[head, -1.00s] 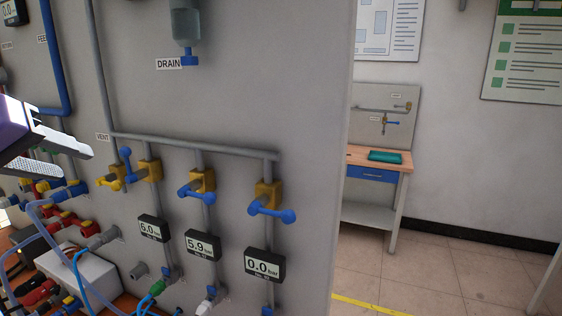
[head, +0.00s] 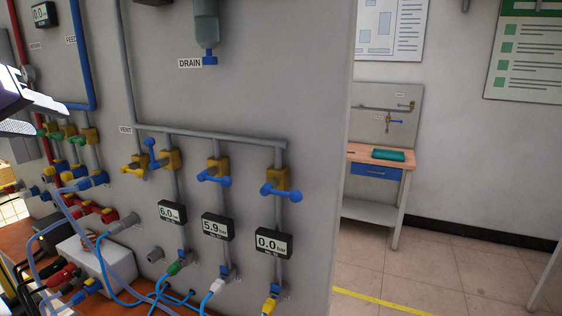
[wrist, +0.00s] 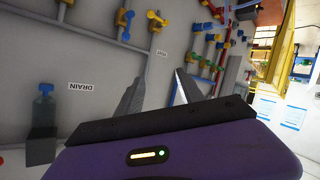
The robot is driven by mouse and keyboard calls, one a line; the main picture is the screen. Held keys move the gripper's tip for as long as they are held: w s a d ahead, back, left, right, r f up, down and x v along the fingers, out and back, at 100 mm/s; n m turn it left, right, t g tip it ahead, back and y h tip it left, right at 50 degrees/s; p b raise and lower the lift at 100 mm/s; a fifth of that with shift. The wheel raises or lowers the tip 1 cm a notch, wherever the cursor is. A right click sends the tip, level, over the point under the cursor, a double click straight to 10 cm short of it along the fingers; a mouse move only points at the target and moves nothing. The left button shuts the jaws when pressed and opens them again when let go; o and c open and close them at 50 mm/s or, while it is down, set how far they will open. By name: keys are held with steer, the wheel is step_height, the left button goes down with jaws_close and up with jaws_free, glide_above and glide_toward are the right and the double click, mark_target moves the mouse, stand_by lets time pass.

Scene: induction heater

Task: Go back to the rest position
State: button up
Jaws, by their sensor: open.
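My gripper (head: 32,114) shows only in part at the left edge of the head view, in front of the grey panel (head: 290,70). In the wrist view my gripper (wrist: 162,92) has its two grey fingers spread apart with nothing between them. The panel's pipes and valves lie beyond the fingertips, apart from them.
The panel carries blue-handled valves (head: 214,172), pressure displays (head: 217,227) and a drain bottle (head: 206,22). Hoses and a white box (head: 97,258) crowd the lower left. A workbench (head: 400,172) stands at the back right. The floor (head: 440,265) there is clear.

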step_height(320, 180, down, 14)
steer(key=w+n+t+y, duration=0.1)
steer(key=n+y, duration=0.2)
steer(key=y, duration=0.4)
steer(key=s+d+f+m+t+b, duration=0.1)
steer(key=s+d+f, duration=0.1)
steer(key=d+f, duration=0.8)
steer(key=s+d+f+m+t+b, duration=0.1)
steer(key=s+d+f, duration=0.1)
steer(key=d+f, duration=0.8)
steer(key=s+d+f+m+t+h, duration=0.1)
steer(key=s+d+f+m, duration=0.15)
steer(key=s+d, duration=0.45)
steer(key=s+d+f+m+h+b, duration=0.1)
steer(key=s+d+f, duration=0.2)
steer(key=d, duration=0.7)
steer(key=s+d+f+m+t+h, duration=0.1)
steer(key=s+d+f, duration=0.3)
steer(key=d, duration=0.5)
steer(key=s+d+f+m+g+h, duration=0.1)
steer(key=s+d+f+m+h, duration=0.1)
steer(key=s+d, duration=0.5)
steer(key=s+d+f+m+g+h+b, duration=0.1)
steer(key=s+d+h, duration=0.4)
steer(key=s, duration=0.8)
steer(key=shift+s+d+f+m+g+b, duration=0.3)
steer(key=shift+s+d+f+m+g, duration=0.1)
steer(key=shift+d+f+m+g, duration=0.5)
